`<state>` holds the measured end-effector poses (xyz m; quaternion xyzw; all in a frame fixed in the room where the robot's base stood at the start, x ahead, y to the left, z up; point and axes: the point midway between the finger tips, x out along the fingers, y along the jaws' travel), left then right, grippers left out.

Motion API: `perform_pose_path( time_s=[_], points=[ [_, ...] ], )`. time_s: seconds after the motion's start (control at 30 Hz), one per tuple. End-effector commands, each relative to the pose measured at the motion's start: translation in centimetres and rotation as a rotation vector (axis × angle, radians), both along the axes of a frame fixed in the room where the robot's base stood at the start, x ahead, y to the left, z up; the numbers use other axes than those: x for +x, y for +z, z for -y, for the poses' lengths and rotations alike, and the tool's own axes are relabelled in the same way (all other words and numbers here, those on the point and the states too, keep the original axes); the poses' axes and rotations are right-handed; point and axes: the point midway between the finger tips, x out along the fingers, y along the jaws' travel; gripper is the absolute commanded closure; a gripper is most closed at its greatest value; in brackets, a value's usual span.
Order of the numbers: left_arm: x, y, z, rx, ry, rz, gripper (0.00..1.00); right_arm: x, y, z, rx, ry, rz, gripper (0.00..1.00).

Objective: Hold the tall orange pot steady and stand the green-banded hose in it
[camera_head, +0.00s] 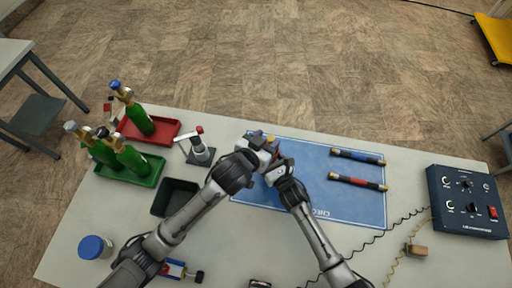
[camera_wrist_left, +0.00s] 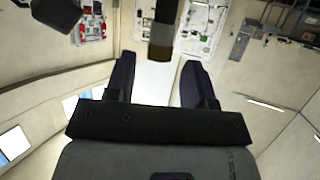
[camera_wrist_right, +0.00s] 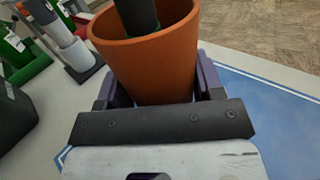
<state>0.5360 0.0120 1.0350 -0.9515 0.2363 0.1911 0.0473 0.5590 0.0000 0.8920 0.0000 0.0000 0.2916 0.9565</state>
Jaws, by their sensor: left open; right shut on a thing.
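The orange pot (camera_wrist_right: 150,50) fills the middle of the right wrist view, between the fingers of my right gripper (camera_wrist_right: 152,85), which is shut on it. My left gripper (camera_head: 268,150) is open, close above my right gripper (camera_head: 280,168) in the head view. A dark rod with a brownish end, which looks like the hose (camera_wrist_left: 163,30), shows beyond the open left fingers (camera_wrist_left: 158,80). In the head view the grippers hide most of the pot.
A blue-banded hose (camera_head: 358,156) and a red-banded hose (camera_head: 358,182) lie on the blue mat (camera_head: 330,205). Green bottles stand in a red tray (camera_head: 165,132) and a green tray (camera_head: 142,180) at left. A black bin (camera_head: 176,197) and a control box (camera_head: 467,200) flank the work area.

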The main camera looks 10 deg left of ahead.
Motion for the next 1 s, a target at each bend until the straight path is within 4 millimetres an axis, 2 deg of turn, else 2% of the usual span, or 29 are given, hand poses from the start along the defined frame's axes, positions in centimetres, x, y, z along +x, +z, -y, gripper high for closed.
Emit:
perform_pose_path(
  time_s=[0.5,0.7,1.0],
  points=[
    [-7.2,3.4,-3.8,-0.002,-0.001,0.001,0.51,0.0,0.0,0.0,0.000,0.000,0.000,0.63],
    [-8.7,4.1,-4.6,-0.001,-0.001,0.002,0.51,0.0,0.0,0.0,0.000,0.000,0.000,0.63],
    [-9.1,4.4,-4.8,-0.001,-0.001,0.002,0.51,0.0,0.0,0.0,0.000,0.000,0.000,0.63]
  ],
)
